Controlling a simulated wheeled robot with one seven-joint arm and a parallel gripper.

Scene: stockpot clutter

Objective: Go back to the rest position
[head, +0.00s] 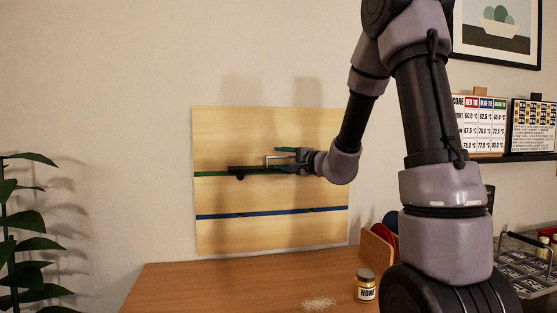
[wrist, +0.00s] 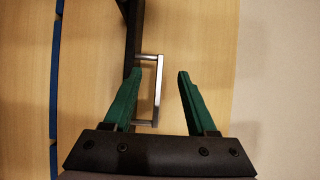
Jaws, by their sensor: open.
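My gripper (head: 277,159) is raised in front of a pale wooden wall panel (head: 270,233), with its green fingers pointing left. In the wrist view my gripper (wrist: 160,75) is open, one finger on each side of a metal U-shaped handle (wrist: 157,92). The handle is joined to a long dark bar (wrist: 131,35). In the head view the dark bar (head: 245,170) lies level along the panel's green strip (head: 210,174). The left finger looks very close to the handle's left side; I cannot tell whether it touches.
A wooden table (head: 230,285) below holds a honey jar (head: 366,286) and a pale scattered patch (head: 319,303). A wire basket (head: 530,262) stands at the right. A plant (head: 28,240) is at the far left. The wall left of the panel is clear.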

